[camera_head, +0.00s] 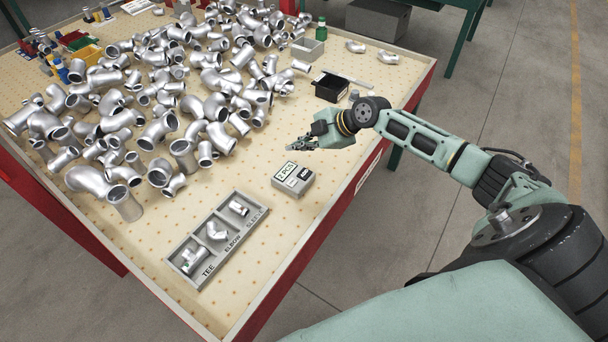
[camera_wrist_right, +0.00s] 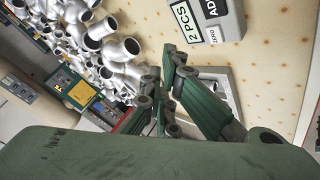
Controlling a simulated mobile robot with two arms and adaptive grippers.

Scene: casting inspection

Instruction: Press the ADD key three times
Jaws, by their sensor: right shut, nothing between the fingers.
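The grey counter box (camera_head: 293,180) stands on the pegboard-patterned table, and its display reads "2 PCS". In the right wrist view the counter box (camera_wrist_right: 226,22) is at the top, with the ADD key (camera_wrist_right: 212,8) partly cut off by the frame's edge and the ZERO key (camera_wrist_right: 215,34) beside it. My right gripper (camera_head: 296,144) is shut and empty, above the table behind the counter box and apart from it. Its fingers also show in the right wrist view (camera_wrist_right: 165,60). My left gripper is not in view.
A grey sorting tray (camera_head: 197,233) labelled TEE, ELBOW and SLEEVE holds one fitting per compartment. A large pile of metal fittings (camera_head: 200,90) covers the table's left and back. A black bin (camera_head: 330,88), a grey box (camera_head: 307,49) and a green bottle (camera_head: 321,29) stand farther back.

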